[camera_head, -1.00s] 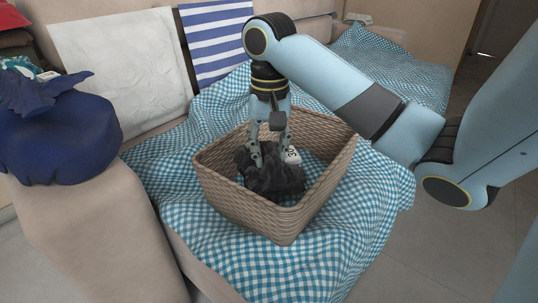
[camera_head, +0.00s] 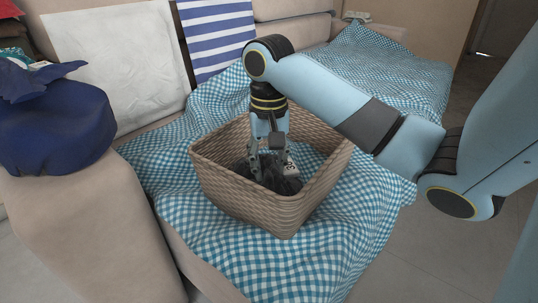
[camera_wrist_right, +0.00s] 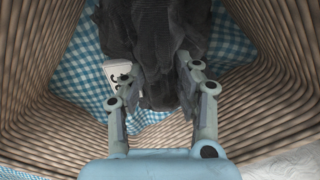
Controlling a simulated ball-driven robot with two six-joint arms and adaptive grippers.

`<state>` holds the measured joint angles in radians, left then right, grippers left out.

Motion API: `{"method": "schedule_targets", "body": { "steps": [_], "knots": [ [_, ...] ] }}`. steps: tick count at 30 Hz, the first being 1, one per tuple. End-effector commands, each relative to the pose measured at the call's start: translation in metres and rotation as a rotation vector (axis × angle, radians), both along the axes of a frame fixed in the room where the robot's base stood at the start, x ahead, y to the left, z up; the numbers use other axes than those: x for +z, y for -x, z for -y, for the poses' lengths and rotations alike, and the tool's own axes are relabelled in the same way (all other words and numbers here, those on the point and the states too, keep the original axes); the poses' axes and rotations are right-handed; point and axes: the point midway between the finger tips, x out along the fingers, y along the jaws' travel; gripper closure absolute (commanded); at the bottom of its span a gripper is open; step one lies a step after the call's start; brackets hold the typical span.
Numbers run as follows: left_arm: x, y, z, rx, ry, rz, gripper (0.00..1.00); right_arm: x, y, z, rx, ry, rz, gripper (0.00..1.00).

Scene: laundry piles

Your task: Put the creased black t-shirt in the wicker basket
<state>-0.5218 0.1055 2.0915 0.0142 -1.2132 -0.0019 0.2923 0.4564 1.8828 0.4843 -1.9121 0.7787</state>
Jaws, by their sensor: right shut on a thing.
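The wicker basket (camera_head: 262,207) stands on a blue checked cloth on the sofa. The creased black t-shirt (camera_head: 283,184) is bunched inside the basket, below the rim; its lower part is hidden by the front wall. My right gripper (camera_head: 269,172) points down into the basket and is shut on the t-shirt. In the right wrist view the dark t-shirt (camera_wrist_right: 152,45) lies between and beyond the fingers of my right gripper (camera_wrist_right: 160,98), with the basket's woven walls (camera_wrist_right: 40,110) around it. My left gripper is not in view.
A white item with black marks (camera_head: 291,168) lies beside the t-shirt in the basket; it also shows in the right wrist view (camera_wrist_right: 118,75). A dark blue bundle (camera_head: 55,125) sits on the sofa arm at left. White and striped cloths hang behind.

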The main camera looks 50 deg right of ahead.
Motion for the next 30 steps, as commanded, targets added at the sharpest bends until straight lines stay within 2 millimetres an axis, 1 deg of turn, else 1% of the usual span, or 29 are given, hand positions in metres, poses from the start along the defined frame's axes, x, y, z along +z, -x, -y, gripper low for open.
{"method": "schedule_targets", "body": {
  "steps": [9, 10, 14, 15, 22, 26, 27, 28, 30],
  "knots": [
    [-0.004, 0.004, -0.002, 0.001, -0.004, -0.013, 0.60, -0.007, 0.000, 0.000, 0.000, 0.001, 0.000, 1.00],
    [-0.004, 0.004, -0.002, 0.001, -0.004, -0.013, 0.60, -0.007, 0.000, 0.000, -0.001, 0.002, -0.001, 0.65],
    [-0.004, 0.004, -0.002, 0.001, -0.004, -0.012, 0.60, -0.007, 0.000, 0.000, 0.000, 0.001, -0.001, 0.48],
    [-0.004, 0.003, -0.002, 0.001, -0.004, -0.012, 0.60, -0.007, 0.000, 0.000, 0.000, 0.001, -0.001, 0.46],
    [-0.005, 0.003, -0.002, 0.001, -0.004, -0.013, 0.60, -0.006, 0.000, 0.000, 0.000, 0.001, 0.000, 0.46],
    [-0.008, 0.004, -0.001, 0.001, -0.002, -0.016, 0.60, -0.001, -0.001, 0.001, 0.002, 0.002, 0.002, 0.46],
    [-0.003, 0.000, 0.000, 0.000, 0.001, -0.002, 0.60, 0.004, 0.000, 0.001, 0.001, 0.003, 0.001, 0.46],
    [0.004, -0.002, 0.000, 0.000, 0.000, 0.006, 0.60, 0.012, 0.000, 0.001, 0.000, 0.002, 0.003, 0.46],
    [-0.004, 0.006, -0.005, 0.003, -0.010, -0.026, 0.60, 0.029, -0.001, 0.000, -0.001, 0.001, 0.007, 0.46]
  ]
}}
